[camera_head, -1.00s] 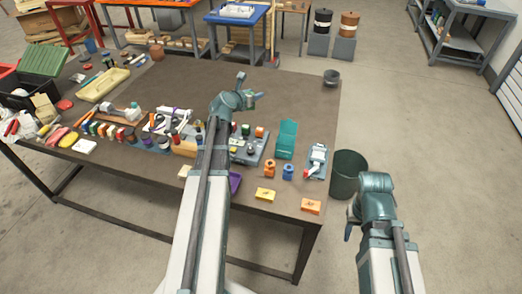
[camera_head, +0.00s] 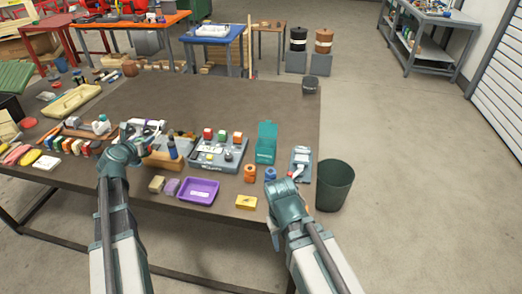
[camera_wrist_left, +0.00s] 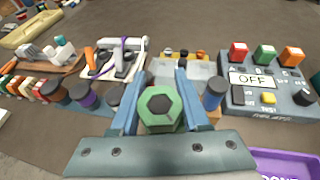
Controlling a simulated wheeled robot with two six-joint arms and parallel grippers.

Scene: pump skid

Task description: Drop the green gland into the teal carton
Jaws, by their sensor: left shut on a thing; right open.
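The green gland (camera_wrist_left: 160,104), a hexagonal piece with a dark round centre, sits between the two blue fingers of my left gripper (camera_wrist_left: 160,98) in the left wrist view. The gripper is shut on it. In the head view my left gripper (camera_head: 138,138) is over the left part of the table, and the gland cannot be made out there. The teal carton (camera_head: 265,152) stands on the table well to the right of it, with a raised flap at its back. My right gripper (camera_head: 296,174) is open near the table's front right, right of and nearer than the carton.
A grey control panel (camera_head: 216,160) with coloured buttons stands between my left gripper and the carton. A purple tray (camera_head: 199,191) lies in front of it. Orange and blue fittings stand before the carton. A dark green bin (camera_head: 335,186) is on the floor at right. The table's back middle is clear.

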